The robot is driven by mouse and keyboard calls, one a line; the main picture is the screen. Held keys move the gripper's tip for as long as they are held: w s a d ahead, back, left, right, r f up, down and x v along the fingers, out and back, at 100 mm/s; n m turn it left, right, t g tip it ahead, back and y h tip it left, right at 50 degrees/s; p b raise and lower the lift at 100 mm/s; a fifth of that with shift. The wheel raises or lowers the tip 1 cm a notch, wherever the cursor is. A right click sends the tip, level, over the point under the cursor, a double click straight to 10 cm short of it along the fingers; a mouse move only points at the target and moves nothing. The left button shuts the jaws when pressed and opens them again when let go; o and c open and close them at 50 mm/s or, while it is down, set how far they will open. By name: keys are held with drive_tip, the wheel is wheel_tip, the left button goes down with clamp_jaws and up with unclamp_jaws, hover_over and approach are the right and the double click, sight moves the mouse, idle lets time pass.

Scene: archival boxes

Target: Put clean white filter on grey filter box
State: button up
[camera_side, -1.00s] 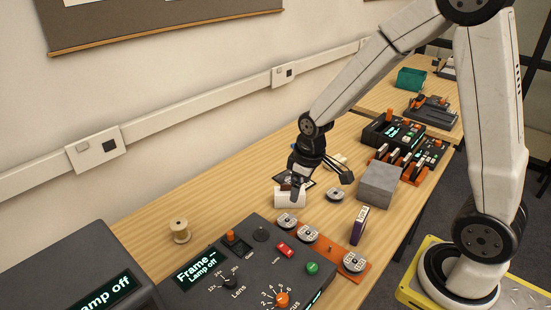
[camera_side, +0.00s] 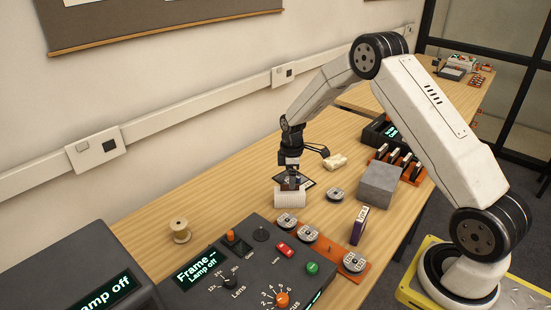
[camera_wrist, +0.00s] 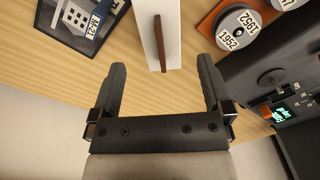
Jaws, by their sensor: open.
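A white ribbed block (camera_side: 290,198), which looks like the clean white filter, stands on the wooden bench left of centre. In the wrist view the white block (camera_wrist: 154,30) has an upright brown tab (camera_wrist: 160,43) along its middle. My gripper (camera_side: 291,182) is just above it in the side view. In the wrist view my gripper (camera_wrist: 161,65) is open, its fingers on either side of the tab's near end, with gaps between. The grey filter box (camera_side: 378,185) sits to the right, its grey top bare.
A grey metal reel (camera_side: 335,194) lies between the white block and the grey box. An orange rack of reels (camera_side: 308,233), a purple box (camera_side: 359,226) and a control panel (camera_side: 240,265) stand in front. A dark framed card (camera_wrist: 80,18) lies beside the block.

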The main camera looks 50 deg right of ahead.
sight(289, 193)
drive_tip(key=shift+f, duration=0.1)
drive_tip(key=shift+f, duration=1.2)
drive_tip(key=shift+f, duration=0.1)
drive_tip(key=shift+a+f, duration=0.15)
drive_tip(key=shift+f, duration=2.35)
clamp_jaws()
drive_tip(key=shift+r, duration=0.2)
